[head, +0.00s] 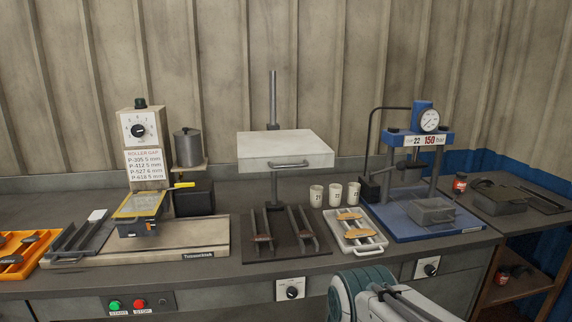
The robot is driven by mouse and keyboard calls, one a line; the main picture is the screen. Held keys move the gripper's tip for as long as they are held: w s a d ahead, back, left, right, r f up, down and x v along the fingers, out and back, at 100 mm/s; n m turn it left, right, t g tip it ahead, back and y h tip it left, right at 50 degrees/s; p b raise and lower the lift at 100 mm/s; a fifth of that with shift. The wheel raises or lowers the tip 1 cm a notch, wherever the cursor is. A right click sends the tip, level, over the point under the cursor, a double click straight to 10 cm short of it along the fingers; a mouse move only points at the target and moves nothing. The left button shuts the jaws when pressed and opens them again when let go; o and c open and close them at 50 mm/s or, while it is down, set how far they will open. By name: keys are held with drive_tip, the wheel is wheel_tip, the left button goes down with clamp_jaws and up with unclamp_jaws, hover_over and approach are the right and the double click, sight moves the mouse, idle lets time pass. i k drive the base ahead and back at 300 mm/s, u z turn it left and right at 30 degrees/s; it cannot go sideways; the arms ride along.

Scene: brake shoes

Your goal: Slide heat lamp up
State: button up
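The heat lamp (284,150) is a flat white-grey box with a bar handle (290,164) along its front lower edge. It sits partway up a vertical metal post (273,98), with post showing both above and below it. Beneath it, a dark base plate (285,252) lies on the bench with dark rails and brownish shoe-like pieces on it. There is a clear gap between lamp and plate. Part of my arm shows at the bottom right of centre, in front of the bench. My gripper is not in view, and nothing is seen touching the lamp or its handle.
Left stands a roller machine (140,145) with a yellow-edged tray. Right of the plate are a white tray (372,252) with tan pieces, several cups (335,193) and a blue press (424,140). A knob panel (290,289) is on the bench front. Space before the lamp is clear.

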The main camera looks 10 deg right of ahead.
sight(273, 149)
drive_tip(key=u, duration=0.1)
drive_tip(key=k, duration=0.45)
drive_tip(key=z, duration=0.75)
drive_tip(key=i, duration=1.55)
drive_tip(key=u, duration=0.7)
